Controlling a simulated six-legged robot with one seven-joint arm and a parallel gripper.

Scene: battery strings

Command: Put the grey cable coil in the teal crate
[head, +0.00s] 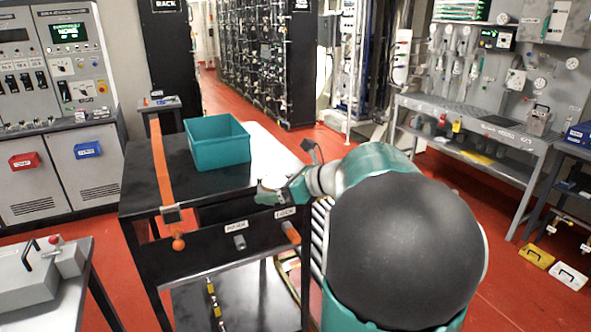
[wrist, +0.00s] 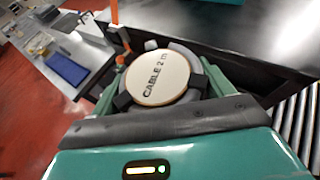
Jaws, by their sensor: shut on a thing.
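The grey cable coil (wrist: 190,97) has a round cream label reading "CABLE 2 m". My gripper (wrist: 158,80) is shut on it, with a dark jaw on either side. In the head view my gripper (head: 277,194) is at the front right edge of the black cart, to the right of and nearer than the crate. The coil is small and hard to make out there. The teal crate (head: 220,155) stands upright on the cart top (head: 140,185). Its inside is only partly seen. A teal strip of it shows at the top of the wrist view (wrist: 215,2).
An orange strap (head: 160,165) runs over the cart's left side. A white sheet (head: 270,150) lies right of the crate. Rollers (head: 318,235) stand right of the cart. A grey bench (head: 480,125) is at the right. Red floor shows around.

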